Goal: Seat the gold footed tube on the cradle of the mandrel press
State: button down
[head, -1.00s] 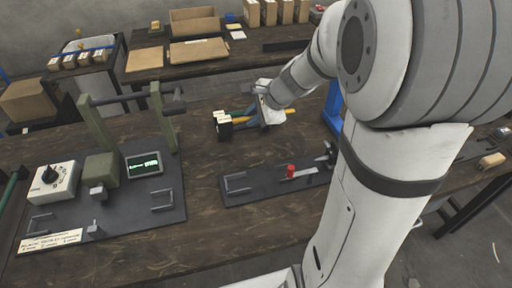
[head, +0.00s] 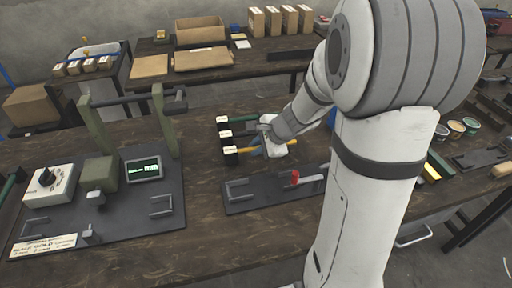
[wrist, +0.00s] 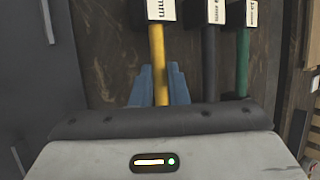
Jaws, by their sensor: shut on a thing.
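My gripper (head: 263,149) is shut on the gold footed tube (head: 250,150). In the wrist view my blue fingers (wrist: 160,72) lie on both sides of the gold tube (wrist: 158,45), whose black foot with a white label (wrist: 162,9) is at the top edge. In the head view the foot points left. The mandrel press (head: 95,130) stands at the left, with green uprights and a dark horizontal bar on a dark base plate. My gripper is to the right of the press, apart from it. I cannot tell which part is its cradle.
A dark footed tube (wrist: 209,60) and a green footed tube (wrist: 243,60) lie beside the gold one. A dark plate (head: 245,205) with a red-handled clamp (head: 295,177) is in front of my gripper. A control box (head: 48,185) and a display (head: 143,169) stand by the press.

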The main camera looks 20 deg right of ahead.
jog(key=shift+f, duration=0.2)
jog(key=c, duration=1.4)
grip_release()
jog(key=shift+r, duration=0.1)
jog(key=p+v, duration=0.2)
jog(key=v, duration=0.5)
jog(key=s+a+r+n+g+h, duration=0.2)
jog(key=s+n, duration=0.6)
jog(key=s, duration=0.1)
jog(key=s+a+r+n+g+h, duration=0.1)
jog(key=s+r+n+h, duration=0.15)
jog(key=s+n, duration=0.6)
jog(key=w+p+v, duration=0.1)
jog(key=p+v, duration=0.6)
jog(key=shift+w+a+r+p, duration=0.2)
jog(key=shift+w+r+p, duration=0.1)
jog(key=shift+r+p, duration=0.15)
